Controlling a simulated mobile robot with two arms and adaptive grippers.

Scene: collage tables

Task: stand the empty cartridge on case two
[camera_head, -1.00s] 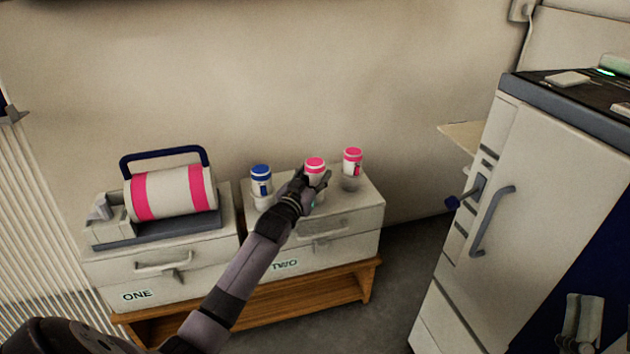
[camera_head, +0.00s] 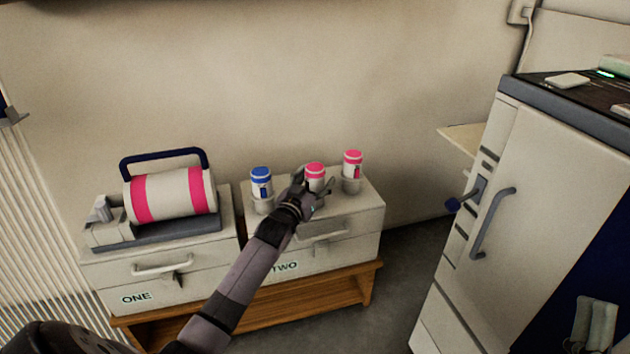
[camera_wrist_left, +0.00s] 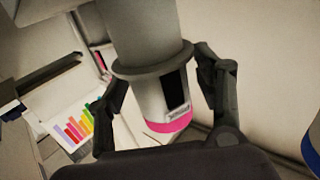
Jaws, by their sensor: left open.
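Case two (camera_head: 340,250) is a white drawer case with three cartridges standing in a row on its top. The middle cartridge (camera_head: 315,172) has a pink cap and stands upright. My left gripper (camera_head: 312,186) is open with its fingers on either side of it. In the left wrist view this cartridge (camera_wrist_left: 155,98) appears cap-down between the spread fingers, its dark window facing the camera and a grey collared holder (camera_wrist_left: 145,35) at its other end. A blue-capped cartridge (camera_head: 261,182) stands to the left, a pink-capped one (camera_head: 352,164) to the right.
Case one (camera_head: 205,265) stands left, carrying a pink-striped drum (camera_head: 170,193) with a blue handle. Both cases rest on a low wooden bench (camera_head: 320,290). A tall white cabinet (camera_head: 520,170) stands right. Case two's front right top is clear.

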